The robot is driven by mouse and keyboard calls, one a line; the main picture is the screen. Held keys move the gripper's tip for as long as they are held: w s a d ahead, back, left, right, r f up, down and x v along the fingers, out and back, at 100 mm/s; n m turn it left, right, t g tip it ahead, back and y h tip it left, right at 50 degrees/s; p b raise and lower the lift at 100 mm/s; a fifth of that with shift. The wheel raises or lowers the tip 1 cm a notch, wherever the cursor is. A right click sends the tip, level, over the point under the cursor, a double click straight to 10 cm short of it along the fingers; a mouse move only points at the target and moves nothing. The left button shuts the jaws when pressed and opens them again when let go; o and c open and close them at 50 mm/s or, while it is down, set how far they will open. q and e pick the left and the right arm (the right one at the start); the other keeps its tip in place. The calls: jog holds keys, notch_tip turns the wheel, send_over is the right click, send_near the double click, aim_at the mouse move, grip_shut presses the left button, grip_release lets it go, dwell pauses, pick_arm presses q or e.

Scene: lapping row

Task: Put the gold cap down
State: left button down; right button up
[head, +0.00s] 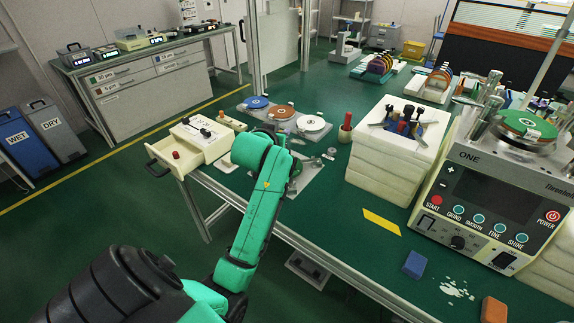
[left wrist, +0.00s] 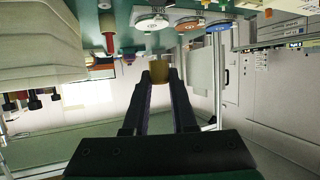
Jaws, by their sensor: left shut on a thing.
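The gold cap (left wrist: 158,70) shows in the left wrist view between the tips of my left gripper (left wrist: 159,80), which is shut on it. That view is upside down, with the table surface along its top edge. The cap appears held clear of the table. In the head view my left arm reaches over the near left part of the green table (head: 345,235). The arm hides the fingertips and the cap there. My right gripper is in neither view.
Blue (head: 257,103), orange (head: 281,112) and white (head: 311,123) discs lie beyond my left arm. A cream box (head: 203,138) with an open drawer (head: 173,155) stands left. A white block stack (head: 385,165) and a control machine (head: 490,185) stand right. Bare table lies around the yellow strip (head: 381,222).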

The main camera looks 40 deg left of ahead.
pick_arm(q)
jog(key=a+r, duration=0.3)
jog(key=r, duration=0.1)
jog(key=shift+y, duration=0.3)
jog(key=f, duration=1.3)
jog(key=f+b, duration=0.1)
jog(key=f, duration=0.5)
jog(key=shift+w+f, duration=0.3)
jog(key=shift+w, duration=0.05)
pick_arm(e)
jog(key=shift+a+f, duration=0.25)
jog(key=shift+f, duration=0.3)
pick_arm(q)
jog(key=shift+f, duration=0.25)
jog(key=c, duration=1)
grip_release()
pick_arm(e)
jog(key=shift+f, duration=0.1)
pick_arm(q)
jog(key=shift+r, duration=0.1)
